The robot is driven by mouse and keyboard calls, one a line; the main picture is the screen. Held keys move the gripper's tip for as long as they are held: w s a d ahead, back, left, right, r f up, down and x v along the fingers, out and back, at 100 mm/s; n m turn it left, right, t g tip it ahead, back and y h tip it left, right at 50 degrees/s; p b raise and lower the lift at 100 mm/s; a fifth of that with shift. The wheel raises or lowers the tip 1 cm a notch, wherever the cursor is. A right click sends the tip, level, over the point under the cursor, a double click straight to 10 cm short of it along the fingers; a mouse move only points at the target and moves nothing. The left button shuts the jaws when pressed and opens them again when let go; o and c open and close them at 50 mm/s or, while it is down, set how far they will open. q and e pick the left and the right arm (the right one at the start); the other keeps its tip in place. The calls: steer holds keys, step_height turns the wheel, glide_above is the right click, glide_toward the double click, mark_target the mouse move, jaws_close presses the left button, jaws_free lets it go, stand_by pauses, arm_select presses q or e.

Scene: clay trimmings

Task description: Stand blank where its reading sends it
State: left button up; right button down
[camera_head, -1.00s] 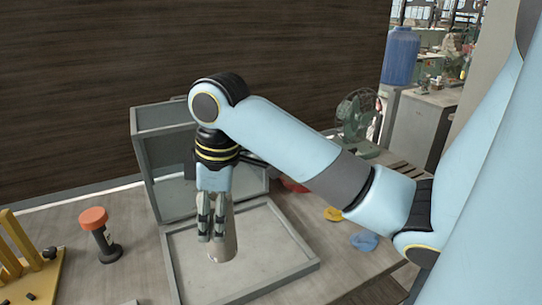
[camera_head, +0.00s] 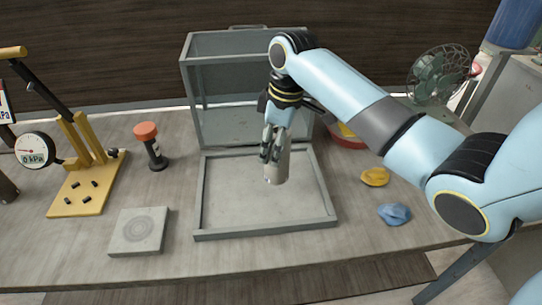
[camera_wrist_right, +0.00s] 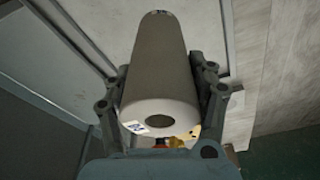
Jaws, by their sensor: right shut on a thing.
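My right gripper (camera_head: 271,160) is shut on the blank, a grey cylinder (camera_head: 279,168), and holds it nearly upright over the back right part of a grey-framed tray (camera_head: 265,232). I cannot tell whether its lower end touches the tray. In the right wrist view, the blank (camera_wrist_right: 160,65) lies between the fingers (camera_wrist_right: 160,108); its pale near end has a round hole and a small white and blue label. My left gripper is out of view.
A glass-sided, grey-framed box (camera_head: 225,75) stands behind the tray. Yellow (camera_head: 374,177) and blue (camera_head: 394,213) lumps and a red bowl (camera_head: 346,142) are right.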

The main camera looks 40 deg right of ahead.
mark_target(270, 158)
steer(key=shift+w+d+f, duration=0.15)
steer(key=shift+w+f, duration=0.2)
steer(key=shift+w, duration=0.25)
steer(key=shift+w+d+f, duration=0.1)
steer(key=shift+w+f, duration=0.2)
steer(key=shift+w, duration=0.25)
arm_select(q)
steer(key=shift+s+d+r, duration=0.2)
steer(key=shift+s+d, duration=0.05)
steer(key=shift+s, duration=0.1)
arm_select(e)
steer(key=shift+f, duration=1.95)
steer(key=shift+f, duration=0.1)
steer(key=shift+c, duration=2)
jaws_free()
steer(key=shift+s, duration=0.1)
steer(key=r, duration=0.4)
steer(key=s+r, duration=0.1)
steer(key=r, duration=0.3)
steer(key=d+r, duration=0.1)
steer(key=r, duration=0.3)
steer(key=shift+s, duration=0.25)
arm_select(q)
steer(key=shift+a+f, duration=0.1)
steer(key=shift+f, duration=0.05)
